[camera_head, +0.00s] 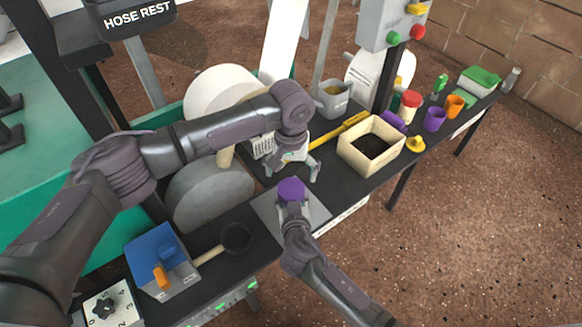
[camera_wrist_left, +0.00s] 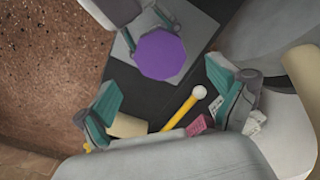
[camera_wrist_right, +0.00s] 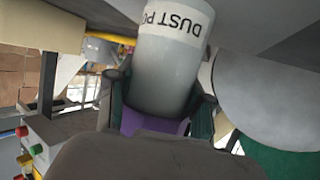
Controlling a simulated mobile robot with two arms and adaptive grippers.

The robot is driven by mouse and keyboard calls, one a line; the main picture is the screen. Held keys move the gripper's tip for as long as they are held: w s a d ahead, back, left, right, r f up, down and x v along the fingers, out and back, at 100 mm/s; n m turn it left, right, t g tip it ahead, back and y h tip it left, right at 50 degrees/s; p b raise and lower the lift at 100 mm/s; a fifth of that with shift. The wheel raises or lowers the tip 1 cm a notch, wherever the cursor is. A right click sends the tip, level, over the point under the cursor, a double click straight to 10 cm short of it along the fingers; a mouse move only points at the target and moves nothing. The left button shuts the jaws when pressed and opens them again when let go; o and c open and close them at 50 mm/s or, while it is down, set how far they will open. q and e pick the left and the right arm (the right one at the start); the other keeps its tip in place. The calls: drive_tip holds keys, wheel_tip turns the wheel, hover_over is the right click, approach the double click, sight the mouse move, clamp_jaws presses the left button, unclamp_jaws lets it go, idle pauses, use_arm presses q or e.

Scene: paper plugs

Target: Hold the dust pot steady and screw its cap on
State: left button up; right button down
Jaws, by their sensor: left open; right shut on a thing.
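The dust pot (camera_wrist_right: 165,70) is a grey cylinder with a white label, inverted in the right wrist view. Its purple cap (camera_head: 291,189) sits at the pot's top; whether it is threaded or only resting cannot be told. The cap also shows as an octagon in the left wrist view (camera_wrist_left: 161,55). My right gripper (camera_wrist_right: 160,105) is shut on the pot, one finger on each side of its body near the cap. My left gripper (camera_head: 299,174) is open and empty, just beyond the cap; in the left wrist view (camera_wrist_left: 165,88) its fingers are apart and clear of it.
The pot stands at a grey plate (camera_head: 316,213) on the dark bench. A wooden box (camera_head: 348,153) of dark material, a yellow tool (camera_head: 335,133) and several coloured cups stand further right. A black round-ended mallet (camera_head: 237,238) and blue box (camera_head: 150,250) lie nearer left.

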sight(291, 188)
use_arm(q)
wheel_tip(291, 188, down, 7)
drive_tip(key=shift+r, duration=0.2)
drive_tip(key=c, duration=1.1)
drive_tip(key=o, duration=1.1)
drive_tip(key=shift+o, duration=0.2)
drive_tip(key=shift+r, duration=0.1)
drive_tip(key=shift+r, duration=2.2)
drive_tip(key=shift+r, duration=0.1)
drive_tip(key=shift+c, duration=0.2)
